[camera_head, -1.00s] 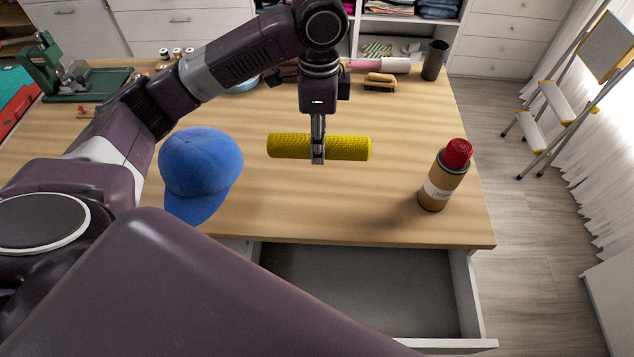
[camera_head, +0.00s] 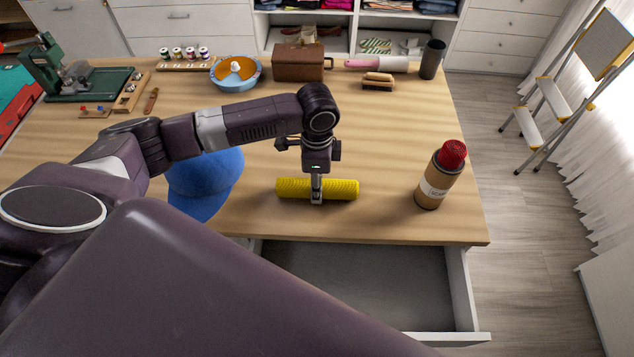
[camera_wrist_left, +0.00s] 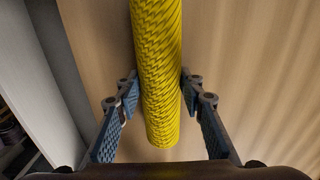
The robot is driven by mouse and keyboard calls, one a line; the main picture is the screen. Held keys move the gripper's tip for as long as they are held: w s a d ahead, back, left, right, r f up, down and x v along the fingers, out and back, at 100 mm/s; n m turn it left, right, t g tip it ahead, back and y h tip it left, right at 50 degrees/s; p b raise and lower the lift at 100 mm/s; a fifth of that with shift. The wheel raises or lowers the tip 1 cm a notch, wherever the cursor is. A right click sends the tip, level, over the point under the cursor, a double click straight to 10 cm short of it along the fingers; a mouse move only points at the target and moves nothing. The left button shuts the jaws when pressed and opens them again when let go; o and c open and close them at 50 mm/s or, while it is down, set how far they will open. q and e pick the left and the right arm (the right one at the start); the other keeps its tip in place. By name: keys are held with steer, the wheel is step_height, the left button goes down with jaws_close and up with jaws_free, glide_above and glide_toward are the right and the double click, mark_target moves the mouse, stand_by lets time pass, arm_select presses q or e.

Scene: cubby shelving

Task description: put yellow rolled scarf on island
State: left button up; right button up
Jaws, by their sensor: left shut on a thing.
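The yellow rolled scarf (camera_head: 340,189) lies across my left gripper's fingers, at or just above the wooden top of the island (camera_head: 400,140), near its front edge. My left gripper (camera_head: 317,198) is shut on the scarf around its middle. In the left wrist view the scarf (camera_wrist_left: 158,70) runs between the two blue-padded fingers of the left gripper (camera_wrist_left: 158,100). I cannot tell whether the scarf touches the wood. My right gripper is not in view.
A blue cap (camera_head: 205,185) lies left of the scarf, partly behind my arm. A red-capped bottle (camera_head: 440,175) stands to the right. An open empty drawer (camera_head: 360,280) juts out below the front edge.

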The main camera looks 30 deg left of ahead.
arm_select(q)
steer(key=o, duration=1.2)
steer(key=shift+f, duration=0.1)
steer(key=shift+o, duration=0.2)
step_height(320, 180, up, 11)
steer(key=b, duration=0.2)
steer(key=shift+b, duration=0.35)
steer(key=shift+r, duration=0.65)
